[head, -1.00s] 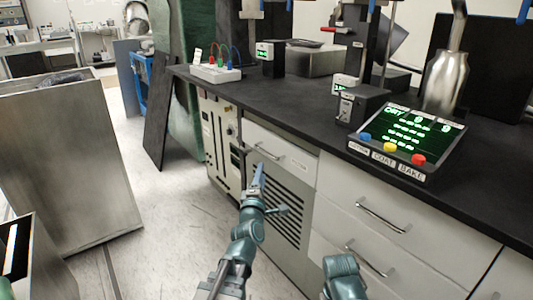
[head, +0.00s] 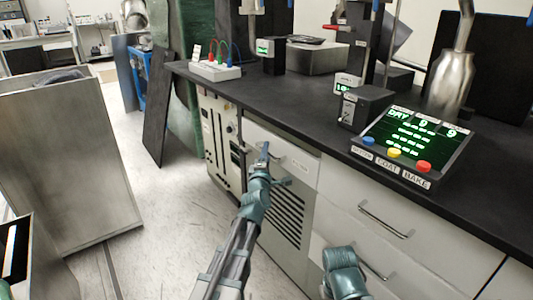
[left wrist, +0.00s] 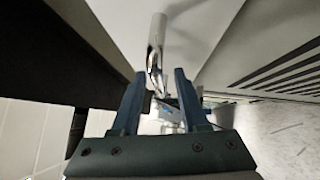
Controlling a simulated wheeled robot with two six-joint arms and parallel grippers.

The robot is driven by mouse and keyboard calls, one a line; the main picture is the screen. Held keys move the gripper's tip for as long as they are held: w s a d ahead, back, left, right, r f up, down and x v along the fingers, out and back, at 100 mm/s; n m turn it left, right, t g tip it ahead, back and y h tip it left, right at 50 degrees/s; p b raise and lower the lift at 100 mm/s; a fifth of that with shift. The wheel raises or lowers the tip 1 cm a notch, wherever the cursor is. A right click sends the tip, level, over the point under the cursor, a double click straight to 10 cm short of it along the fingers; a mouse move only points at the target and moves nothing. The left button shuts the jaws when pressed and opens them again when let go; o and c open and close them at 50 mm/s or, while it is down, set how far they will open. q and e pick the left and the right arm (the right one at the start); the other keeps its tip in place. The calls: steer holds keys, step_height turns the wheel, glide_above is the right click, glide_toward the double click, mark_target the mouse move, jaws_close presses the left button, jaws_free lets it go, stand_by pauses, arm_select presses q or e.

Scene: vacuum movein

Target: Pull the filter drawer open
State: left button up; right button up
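The filter drawer (head: 303,169) is a white drawer front with a small label, above a vented panel in the head view. It looks flush with the cabinet. My left gripper (head: 264,152) is at its handle and hides part of it. In the left wrist view, the chrome handle (left wrist: 156,45) runs down from the white drawer front (left wrist: 196,22) to the gap between the fingertips of my left gripper (left wrist: 157,80). The fingers are open, on either side of the handle's near end, with no clear contact.
The black worktop (head: 300,95) overhangs the drawer and carries a control box (head: 415,145) with coloured buttons. More drawers (head: 400,210) with handles are to the right. A metal-sided bin (head: 70,160) stands at left, with open floor (head: 165,220) between.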

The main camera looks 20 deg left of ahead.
arm_select(q)
jaws_close()
stand_by(1.2)
